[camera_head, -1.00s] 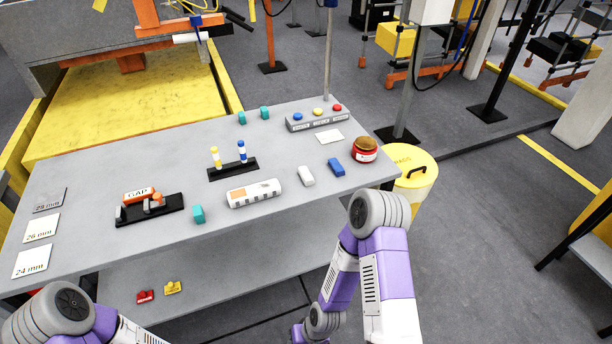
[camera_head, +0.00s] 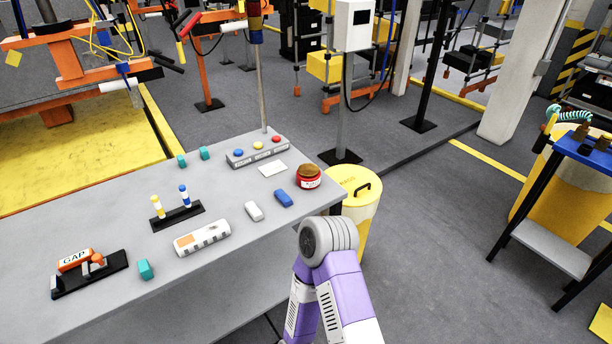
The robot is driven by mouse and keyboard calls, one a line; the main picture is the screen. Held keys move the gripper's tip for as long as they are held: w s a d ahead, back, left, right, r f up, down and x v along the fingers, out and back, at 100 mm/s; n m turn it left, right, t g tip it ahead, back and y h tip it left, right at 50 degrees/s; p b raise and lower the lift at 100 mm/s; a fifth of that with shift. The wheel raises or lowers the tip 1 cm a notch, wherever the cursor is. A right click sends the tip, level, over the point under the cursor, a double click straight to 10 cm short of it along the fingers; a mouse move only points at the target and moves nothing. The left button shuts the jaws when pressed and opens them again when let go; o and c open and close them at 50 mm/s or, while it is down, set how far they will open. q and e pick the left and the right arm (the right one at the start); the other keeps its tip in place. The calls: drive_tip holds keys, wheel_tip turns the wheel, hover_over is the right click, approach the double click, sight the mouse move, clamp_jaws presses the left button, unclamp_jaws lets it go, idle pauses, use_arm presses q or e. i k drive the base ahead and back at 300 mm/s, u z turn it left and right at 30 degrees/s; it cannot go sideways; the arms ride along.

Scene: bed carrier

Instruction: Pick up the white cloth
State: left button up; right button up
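No spread-out cloth is plain to see. On the grey table (camera_head: 100,212) lies a white rolled or packed item (camera_head: 202,238) with an orange patch and dark marks near the front edge. A small flat white piece (camera_head: 272,169) lies farther back by the button box. I cannot tell whether either is the white cloth. My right arm shows at the bottom centre, in front of the table's right end, but its gripper is out of view. My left arm and gripper are out of view.
The table also holds a red jar (camera_head: 309,176), a blue block (camera_head: 283,198), a button box (camera_head: 257,149) and a black GAP holder (camera_head: 90,273). A yellow bin (camera_head: 361,203) stands by its right end. A blue-topped stand (camera_head: 588,150) is at far right. Floor between is clear.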

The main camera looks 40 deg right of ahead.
sight(255, 213)
drive_tip(key=k, duration=0.5)
drive_tip(key=z, duration=1.7)
drive_tip(key=i, duration=1.45)
drive_tip(key=u, duration=1.35)
